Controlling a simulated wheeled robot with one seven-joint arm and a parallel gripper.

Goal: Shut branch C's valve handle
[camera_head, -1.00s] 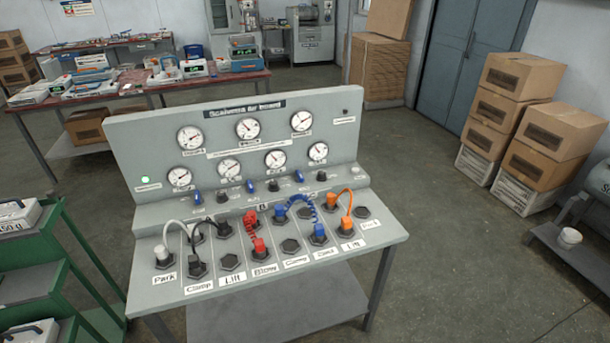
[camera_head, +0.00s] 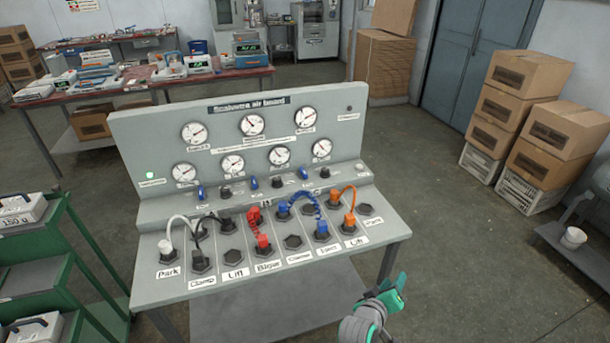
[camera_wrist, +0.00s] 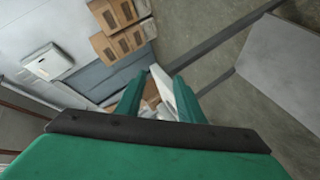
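A grey air board (camera_head: 240,112) stands on a bench, with round gauges and a row of small handles on the ledge below them. Three blue handles (camera_head: 253,183) alternate with dark knobs (camera_head: 277,184) along that ledge. The labels there are too small to read, so I cannot tell which handle is branch C's or how it is turned. My gripper (camera_head: 402,290) is at the bench's front right, apart from the board and far from the handles. In the wrist view my gripper (camera_wrist: 160,82) has its two green fingers apart and nothing held between them.
Coloured hoses, such as the red hose (camera_head: 256,231) and the orange hose (camera_head: 352,204), rise from sockets on the sloping panel. A green rack (camera_head: 75,262) stands at the left. Cardboard boxes (camera_head: 520,82) are stacked at the right.

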